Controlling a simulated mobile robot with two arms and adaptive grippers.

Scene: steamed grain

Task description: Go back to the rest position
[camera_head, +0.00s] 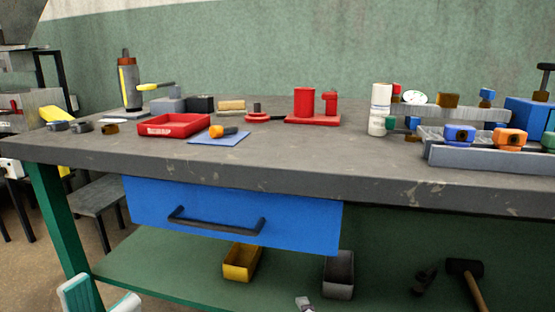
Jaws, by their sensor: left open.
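My left gripper (102,297) shows at the bottom left edge, in front of the workbench. Its two pale, teal-edged fingers stand apart with nothing visible between them. The rest of that gripper is cut off by the frame. It is below the bench top and near the green front leg (59,215). No object is in contact with the visible fingers.
The grey workbench (300,172) carries a red tray (172,133), a blue mat (232,140), a white bottle (380,108) and a grey rack (480,157). Below are a shut blue drawer (290,222) and a green shelf (170,272) with bins and a hammer (466,272).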

